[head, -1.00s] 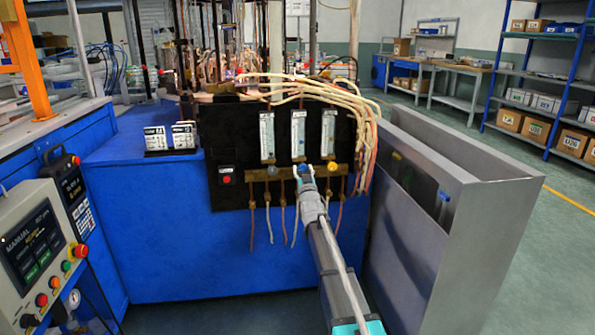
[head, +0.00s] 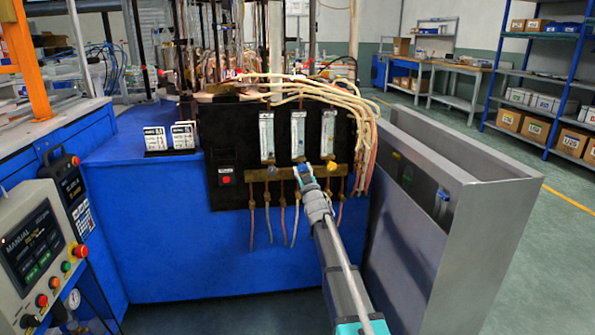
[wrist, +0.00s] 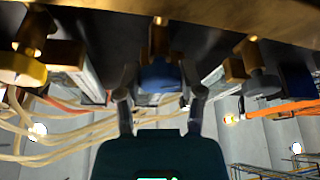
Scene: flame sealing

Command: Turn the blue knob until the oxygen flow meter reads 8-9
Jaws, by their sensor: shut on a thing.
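The black panel (head: 227,155) carries three upright flow meters. The middle flow meter (head: 298,135) stands above my gripper; its reading is too small to tell. The blue knob (wrist: 160,77) sits between my two fingers in the wrist view. My gripper (wrist: 158,97) is shut on it, with one finger at each side. In the head view my gripper (head: 304,174) reaches up to the brass manifold under the middle meter and largely hides the knob. Two small displays (head: 155,138) (head: 183,135) stand left of the panel; I cannot read their digits surely.
A yellow knob (head: 331,166) and a grey knob (head: 271,168) flank my gripper closely. Pale hoses (head: 365,140) hang over the panel's right side. A grey metal bin (head: 480,215) stands right of my arm. A control box (head: 40,250) is at the left.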

